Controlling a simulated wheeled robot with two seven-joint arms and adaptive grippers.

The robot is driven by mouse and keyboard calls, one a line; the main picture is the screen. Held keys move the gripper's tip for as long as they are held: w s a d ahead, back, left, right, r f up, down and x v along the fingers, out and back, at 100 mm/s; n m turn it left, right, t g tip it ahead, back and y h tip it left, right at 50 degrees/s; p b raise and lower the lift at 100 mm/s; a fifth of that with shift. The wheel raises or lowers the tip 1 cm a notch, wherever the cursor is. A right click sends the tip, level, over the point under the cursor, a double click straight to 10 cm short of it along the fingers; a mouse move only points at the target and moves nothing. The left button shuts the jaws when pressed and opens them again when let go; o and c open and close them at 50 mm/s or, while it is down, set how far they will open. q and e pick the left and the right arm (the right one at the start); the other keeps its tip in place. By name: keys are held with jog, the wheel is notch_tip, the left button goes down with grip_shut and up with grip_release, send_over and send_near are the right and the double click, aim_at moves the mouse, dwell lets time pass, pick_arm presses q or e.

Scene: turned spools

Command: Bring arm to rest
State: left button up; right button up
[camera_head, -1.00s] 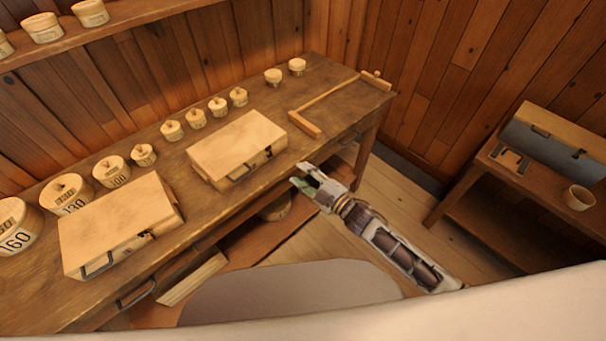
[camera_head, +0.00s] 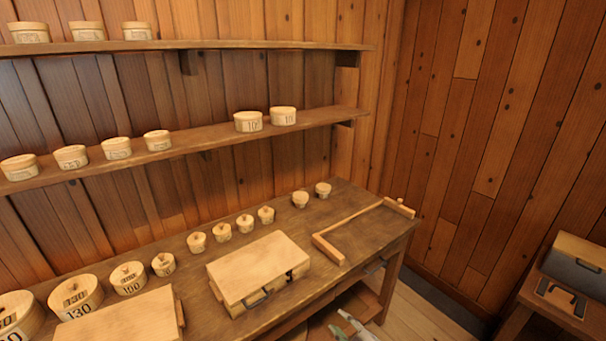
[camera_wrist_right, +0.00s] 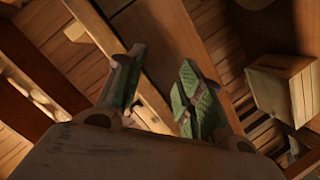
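My right gripper (camera_head: 347,325) shows only in part at the bottom edge of the head view, in front of the workbench (camera_head: 365,245) near its right end. In the right wrist view my right gripper (camera_wrist_right: 160,85) has its two green-padded fingers apart with nothing between them, so it is open and empty. The rest of my right arm is cut off below the head view. My left gripper is not in view.
The bench holds two wooden boxes (camera_head: 258,265), several lidded round containers and a wooden frame-like bar (camera_head: 350,226). Wall shelves (camera_head: 215,134) above carry more containers. A side table (camera_head: 525,308) with a grey-fronted case (camera_head: 578,262) stands at right. Floor shows between them.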

jog(key=s+d+f+m+g+h, duration=0.2)
jog(key=d+f+h, duration=0.1)
jog(key=d+f, duration=0.5)
jog(key=s+d+f+m+g+h, duration=0.1)
jog(key=s+d+f+m+h, duration=0.15)
jog(key=d+f, duration=0.65)
jog(key=s+d+f+m+g+h, duration=0.1)
jog(key=s+d+f+m+g, duration=0.15)
jog(key=s+f, duration=0.4)
jog(key=s+d+f+m+g+h, duration=0.1)
jog(key=s+d+f, duration=0.2)
jog(key=s+f, duration=0.35)
jog(key=s+f+m+g, duration=0.1)
jog(key=s+f+g, duration=0.1)
jog(key=s+f, duration=0.55)
jog(key=s+f+m+g, duration=0.15)
jog(key=s+f, duration=0.35)
jog(key=s, duration=0.6)
jog(key=s+a+f+m+g, duration=0.1)
jog(key=s+a+g, duration=0.1)
jog(key=s+a, duration=0.6)
jog(key=s, duration=0.3)
jog(key=shift+s+a+f, duration=0.4)
